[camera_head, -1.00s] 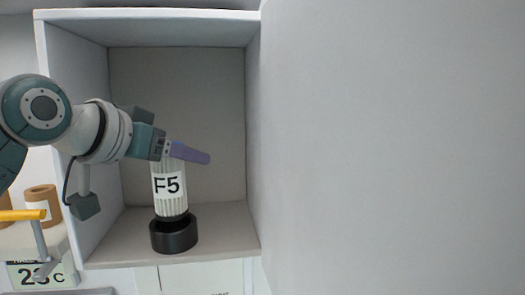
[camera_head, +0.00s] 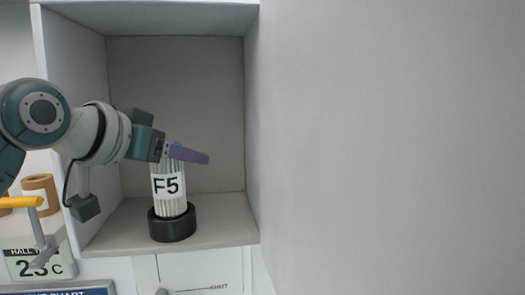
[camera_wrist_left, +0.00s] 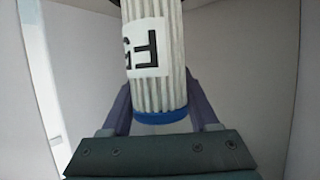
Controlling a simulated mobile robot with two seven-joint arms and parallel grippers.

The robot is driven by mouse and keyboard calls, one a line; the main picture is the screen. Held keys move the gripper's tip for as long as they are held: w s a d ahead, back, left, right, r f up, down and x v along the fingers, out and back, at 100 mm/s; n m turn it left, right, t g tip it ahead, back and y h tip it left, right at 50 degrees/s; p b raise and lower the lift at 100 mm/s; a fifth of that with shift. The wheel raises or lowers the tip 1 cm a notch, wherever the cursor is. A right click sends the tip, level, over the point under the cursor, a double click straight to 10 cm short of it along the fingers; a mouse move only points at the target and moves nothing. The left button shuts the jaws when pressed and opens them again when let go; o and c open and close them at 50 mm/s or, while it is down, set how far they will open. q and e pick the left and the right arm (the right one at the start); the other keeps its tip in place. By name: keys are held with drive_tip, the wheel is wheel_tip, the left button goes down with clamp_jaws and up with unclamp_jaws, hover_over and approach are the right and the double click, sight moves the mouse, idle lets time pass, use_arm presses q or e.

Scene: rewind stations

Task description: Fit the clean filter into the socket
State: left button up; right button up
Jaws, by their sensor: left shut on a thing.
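The filter (camera_head: 168,188) is a white pleated cylinder with an "F5" label and a blue cap at its top. My left gripper (camera_head: 190,154) is shut on its upper end with purple fingers and holds it upright. The socket (camera_head: 172,225) is a black ring on the floor of an open cabinet. The filter's lower end shows within the ring's rim; whether it touches the bottom is hidden. In the left wrist view the filter (camera_wrist_left: 158,90) sits between the fingers, its blue end nearest the palm. My right gripper is not in view.
The cabinet (camera_head: 175,90) has walls close on the left and right of my gripper. A large grey panel (camera_head: 390,150) fills the right side. At the lower left are a yellow-ended handle (camera_head: 20,202), brown rolls (camera_head: 40,190) and a temperature sign (camera_head: 40,265).

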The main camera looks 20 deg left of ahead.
sight(154, 167)
use_arm(q)
drive_tip(key=shift+f+b, duration=0.8)
drive_tip(key=shift+f, duration=0.5)
drive_tip(key=o, duration=1.5)
drive_tip(key=shift+s, duration=0.3)
drive_tip(key=b+v, duration=0.4)
drive_tip(key=v, duration=0.4)
drive_tip(key=shift+s+a+r, duration=0.1)
drive_tip(key=shift+s+r, duration=0.1)
drive_tip(key=shift+s, duration=0.05)
drive_tip(key=shift+s+r, duration=0.2)
drive_tip(key=shift+s, duration=0.15)
